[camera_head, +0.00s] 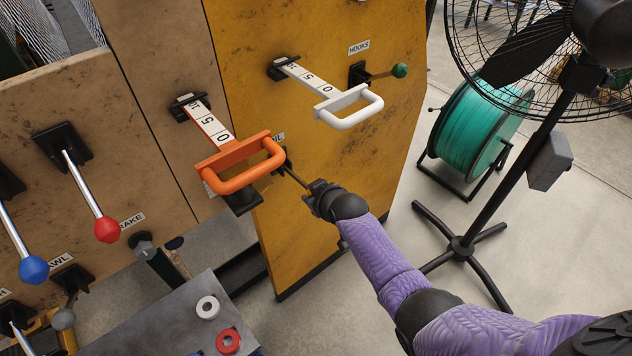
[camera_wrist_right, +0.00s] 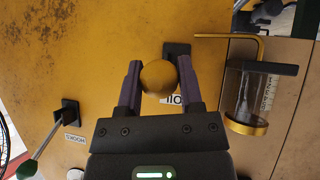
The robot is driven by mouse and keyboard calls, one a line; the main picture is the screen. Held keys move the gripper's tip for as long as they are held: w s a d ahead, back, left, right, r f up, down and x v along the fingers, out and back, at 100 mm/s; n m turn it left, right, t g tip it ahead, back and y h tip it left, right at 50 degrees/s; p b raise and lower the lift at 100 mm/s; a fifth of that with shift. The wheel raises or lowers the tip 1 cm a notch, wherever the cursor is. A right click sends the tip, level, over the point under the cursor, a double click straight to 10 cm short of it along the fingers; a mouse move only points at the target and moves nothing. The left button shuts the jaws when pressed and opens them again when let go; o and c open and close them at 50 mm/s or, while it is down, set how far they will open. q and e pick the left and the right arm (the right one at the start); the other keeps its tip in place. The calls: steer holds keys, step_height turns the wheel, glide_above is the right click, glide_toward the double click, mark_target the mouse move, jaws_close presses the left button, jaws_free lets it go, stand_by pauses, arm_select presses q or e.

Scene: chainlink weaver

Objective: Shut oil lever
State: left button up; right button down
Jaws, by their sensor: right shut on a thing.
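The oil lever (camera_head: 294,177) is on the yellow panel, below the orange handle in the head view. Its thin rod runs from a dark base down and right to my right gripper (camera_head: 314,193). In the right wrist view its round golden knob (camera_wrist_right: 158,76) sits between the fingers of the right gripper (camera_wrist_right: 158,84), which is shut on it. The dark base (camera_wrist_right: 177,50) shows behind the knob, and an upside-down label reading OIL (camera_wrist_right: 174,99) is partly hidden by the knob and a finger. My left gripper is not in view.
The orange handle (camera_head: 246,166) juts out close to the oil lever, and a white handle (camera_head: 350,108) is above. The green-knobbed HOOKS lever (camera_head: 399,70) is upper right. A clear oil cup (camera_wrist_right: 250,92) with a brass pipe is beside the gripper. A fan stand (camera_head: 485,215) is right.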

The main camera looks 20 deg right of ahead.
steer(key=r+g+p, duration=0.1)
steer(key=r+p, duration=0.1)
steer(key=shift+w+r+g+h, duration=0.2)
steer(key=shift+r+g+h, duration=0.1)
steer(key=shift+r+g, duration=0.1)
steer(key=shift+w+a+r+p, duration=0.1)
steer(key=shift+w+r+p, duration=0.1)
steer(key=shift+r+p, duration=0.3)
steer(key=shift+w+a+r+p, duration=0.1)
steer(key=shift+w+r+p, duration=0.05)
steer(key=shift+r+p, duration=0.25)
steer(key=shift+w+a+r+p, duration=0.1)
steer(key=shift+w+r+p, duration=0.35)
steer(key=shift+r+p, duration=0.25)
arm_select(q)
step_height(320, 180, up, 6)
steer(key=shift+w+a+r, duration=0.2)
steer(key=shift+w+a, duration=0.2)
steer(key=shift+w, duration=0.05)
arm_select(e)
steer(key=shift+w+r, duration=0.1)
steer(key=shift+r, duration=0.05)
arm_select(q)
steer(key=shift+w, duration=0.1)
arm_select(e)
steer(key=shift+c, duration=1.2)
jaws_free()
